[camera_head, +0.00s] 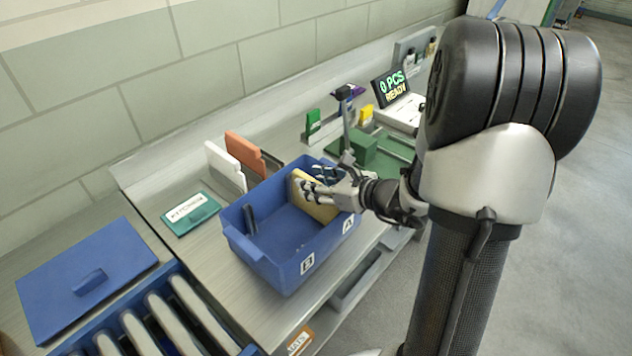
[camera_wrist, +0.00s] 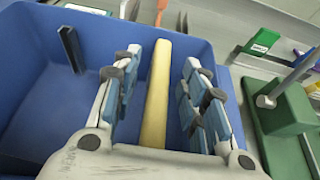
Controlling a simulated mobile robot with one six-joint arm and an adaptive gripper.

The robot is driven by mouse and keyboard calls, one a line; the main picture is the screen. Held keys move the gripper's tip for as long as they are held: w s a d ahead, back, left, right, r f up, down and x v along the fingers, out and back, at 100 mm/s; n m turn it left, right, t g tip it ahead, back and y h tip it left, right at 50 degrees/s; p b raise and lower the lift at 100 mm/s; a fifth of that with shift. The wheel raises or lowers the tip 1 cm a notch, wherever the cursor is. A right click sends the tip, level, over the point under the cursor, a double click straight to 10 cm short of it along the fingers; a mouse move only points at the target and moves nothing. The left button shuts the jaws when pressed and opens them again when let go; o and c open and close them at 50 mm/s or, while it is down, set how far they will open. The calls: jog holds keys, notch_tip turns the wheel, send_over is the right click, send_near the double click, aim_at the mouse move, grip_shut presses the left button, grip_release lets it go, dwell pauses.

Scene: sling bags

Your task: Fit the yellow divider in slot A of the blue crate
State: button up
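The blue crate (camera_head: 268,262) stands on the bench, with labels B (camera_head: 307,263) and A (camera_head: 348,225) on its near side. The yellow divider (camera_head: 322,205) stands inside the crate at its right part, level with label A. In the wrist view the divider (camera_wrist: 156,95) shows as a long upright edge. My gripper (camera_head: 318,182) is over the right end of the crate. In the wrist view its fingers (camera_wrist: 163,62) are open, one on each side of the divider, with blue gaps between. The divider's lower edge and its seating in the slot are hidden.
White (camera_head: 224,160) and orange (camera_head: 244,152) panels stand behind the crate. A green stand (camera_head: 372,152) is close on the right. A blue lid (camera_head: 85,280) lies at the left.

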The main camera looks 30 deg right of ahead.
jog(key=shift+s, duration=0.1)
jog(key=v, duration=1.2)
